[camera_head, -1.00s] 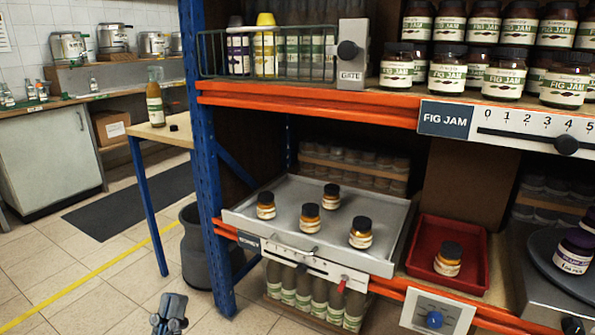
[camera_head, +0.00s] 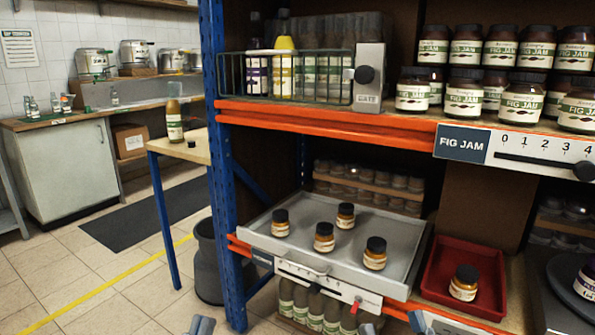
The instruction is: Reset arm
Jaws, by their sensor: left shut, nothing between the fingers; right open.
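My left gripper (camera_head: 201,325) shows only its grey fingertips at the bottom edge, left of the shelf's blue post. It is shut and empty. My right gripper (camera_head: 395,325) shows only two grey finger ends at the bottom edge, in front of the lower shelf. They are apart, with nothing visible between them. The rest of both arms is out of view. Several small amber jars stand upright on the grey sliding tray (camera_head: 405,270). One more amber jar (camera_head: 464,283) stands in the red tray (camera_head: 490,262).
The blue shelf post (camera_head: 220,180) and orange beam (camera_head: 320,122) frame the rack. Fig jam jars (camera_head: 412,90) fill the upper shelf beside a wire basket (camera_head: 285,78). A side table (camera_head: 185,148) with a bottle, a dark bin (camera_head: 207,265) and open floor lie left.

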